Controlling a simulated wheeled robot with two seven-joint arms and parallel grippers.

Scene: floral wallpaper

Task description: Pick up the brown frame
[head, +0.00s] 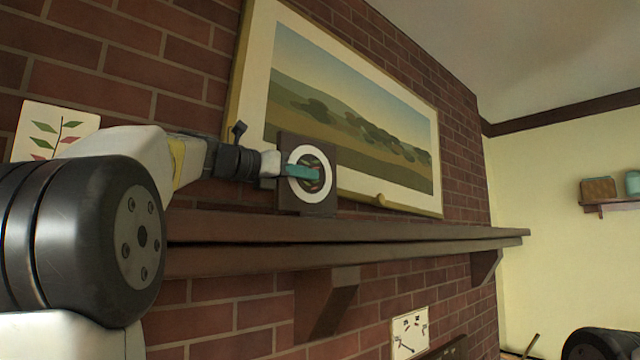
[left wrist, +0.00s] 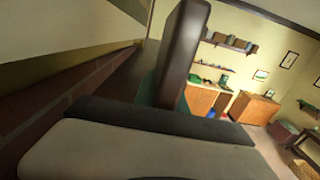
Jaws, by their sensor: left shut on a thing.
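The brown frame (head: 322,152) is small and square, with a round white ring and a dark patterned centre. It stands upright at the mantel shelf, in front of the large landscape picture. My left gripper (head: 300,172) is shut on the brown frame, with its teal fingertip across the frame's front. In the left wrist view the frame (left wrist: 185,50) shows edge-on as a dark brown slab just beyond the gripper. Whether its bottom edge touches the shelf I cannot tell. My right gripper is not in view.
The wooden mantel shelf (head: 400,232) runs along the brick wall, mostly clear to the right. The large landscape picture (head: 350,115) leans behind the brown frame. A leaf picture (head: 50,130) hangs at left. A wall shelf (head: 610,205) holds items at far right.

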